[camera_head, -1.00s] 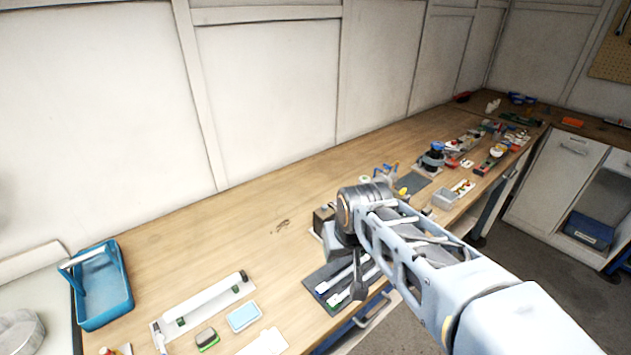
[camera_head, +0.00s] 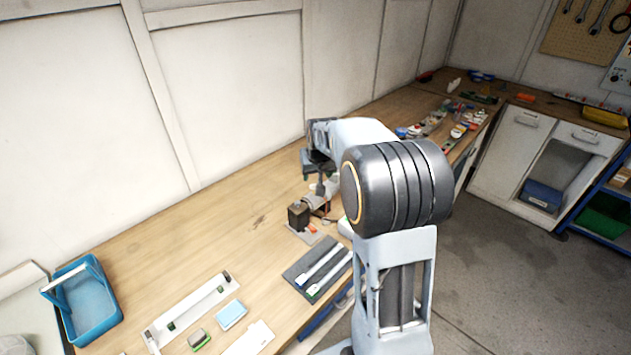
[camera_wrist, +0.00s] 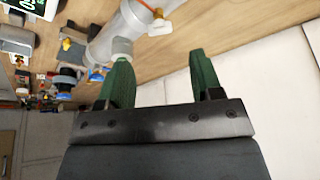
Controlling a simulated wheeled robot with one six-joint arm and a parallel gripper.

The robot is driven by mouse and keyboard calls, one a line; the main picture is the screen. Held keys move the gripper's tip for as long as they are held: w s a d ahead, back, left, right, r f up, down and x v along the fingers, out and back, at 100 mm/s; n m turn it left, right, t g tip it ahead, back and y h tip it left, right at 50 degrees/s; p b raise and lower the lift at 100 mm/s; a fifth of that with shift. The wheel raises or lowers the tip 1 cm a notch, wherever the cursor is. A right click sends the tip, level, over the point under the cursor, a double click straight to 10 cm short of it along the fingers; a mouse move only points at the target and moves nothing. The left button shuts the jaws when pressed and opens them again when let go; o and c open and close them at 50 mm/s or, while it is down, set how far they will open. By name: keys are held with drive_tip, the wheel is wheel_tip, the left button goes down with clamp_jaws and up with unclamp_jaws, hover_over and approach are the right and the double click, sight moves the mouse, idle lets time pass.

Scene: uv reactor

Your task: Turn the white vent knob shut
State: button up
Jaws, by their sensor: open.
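My gripper (camera_wrist: 160,68) shows in the wrist view with its two green fingers spread apart and nothing between them. A small white knob (camera_wrist: 160,27) on an orange-brown stem sits beyond the fingertips, apart from them. It is beside a pale grey cylinder (camera_wrist: 118,35) that runs diagonally at the top left. In the head view my gripper (camera_head: 319,168) points down over the bench near a grey cylinder (camera_head: 318,199); my arm partly covers that area. I cannot make out the white knob there.
A black box (camera_head: 298,215) stands by the cylinder. A dark mat (camera_head: 297,272) with white tools lies in front. A blue basket (camera_head: 88,318) is at the left. The wall is close behind the bench. Small parts fill the bench's far end; the middle left is mostly clear.

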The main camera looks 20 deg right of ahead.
sight(314, 185)
drive_tip(key=shift+p+x, duration=0.55)
drive_tip(key=shift+x, duration=3)
drive_tip(key=c, duration=0.9)
